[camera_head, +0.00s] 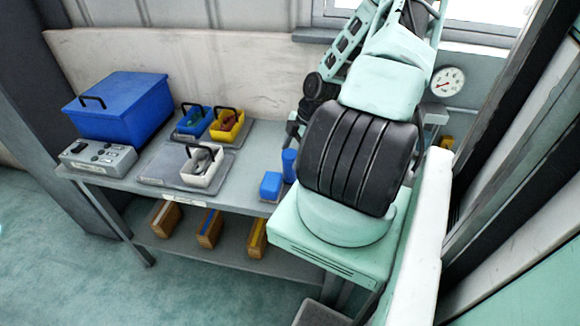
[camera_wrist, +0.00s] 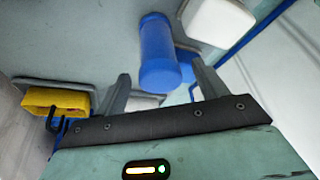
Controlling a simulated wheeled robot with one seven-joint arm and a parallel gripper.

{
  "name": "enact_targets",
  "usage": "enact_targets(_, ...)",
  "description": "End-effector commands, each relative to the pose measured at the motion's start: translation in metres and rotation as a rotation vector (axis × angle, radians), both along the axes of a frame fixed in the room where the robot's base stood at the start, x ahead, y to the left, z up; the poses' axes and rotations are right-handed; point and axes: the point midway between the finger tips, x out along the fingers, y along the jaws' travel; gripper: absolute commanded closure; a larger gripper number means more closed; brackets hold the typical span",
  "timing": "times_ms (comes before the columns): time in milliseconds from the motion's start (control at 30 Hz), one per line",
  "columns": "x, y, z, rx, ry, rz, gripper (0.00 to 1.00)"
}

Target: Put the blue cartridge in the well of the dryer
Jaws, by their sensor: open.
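The blue cartridge (camera_wrist: 157,48) is a plain cylinder in the wrist view, just beyond my gripper's fingertips and between their lines. In the head view a blue cylinder (camera_head: 289,164) stands on the bench at its right end, partly hidden by my arm. My gripper (camera_wrist: 162,86) is open, with one finger on each side of the cartridge's near end and nothing held. I cannot make out a dryer with a well for certain; a white box-like part (camera_wrist: 218,22) lies right of the cartridge in the wrist view.
A blue block (camera_head: 271,185) sits close left of the cylinder. Yellow (camera_head: 228,125), blue (camera_head: 193,122) and white (camera_head: 202,168) bins stand farther left on trays. A blue case (camera_head: 119,105) and a grey switch box (camera_head: 97,156) fill the bench's left end.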

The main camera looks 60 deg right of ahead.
Motion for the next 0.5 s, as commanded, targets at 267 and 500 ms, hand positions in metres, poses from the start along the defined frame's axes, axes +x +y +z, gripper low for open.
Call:
enact_targets(267,0.009,0.011,-0.036,0.003,0.002,0.003,0.28)
enact_targets(500,0.010,0.012,-0.043,0.000,0.000,0.001,0.28)
